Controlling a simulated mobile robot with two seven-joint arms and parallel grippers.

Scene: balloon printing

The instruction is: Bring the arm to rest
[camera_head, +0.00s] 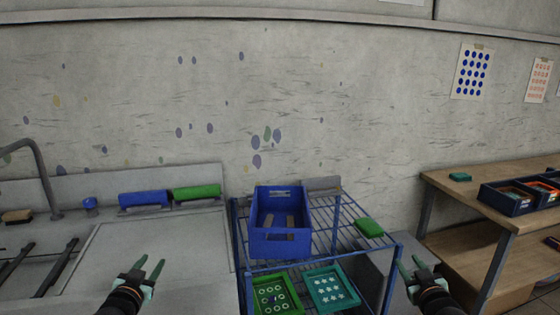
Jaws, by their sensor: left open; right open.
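My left gripper (149,268) is at the lower left, in front of the pale sink counter. Its two green fingers point up and stand apart, with nothing between them. My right gripper (410,265) is at the lower right, beside the right front corner of the blue wire rack. Its fingers are also apart and empty. Neither gripper appears to touch anything.
A blue wire rack (322,232) between the grippers bears a blue crate (281,243) and a green block (369,227). Below are green (291,304) and teal (344,307) frames. A wooden table (470,192) stands right; a faucet (45,175) rises left.

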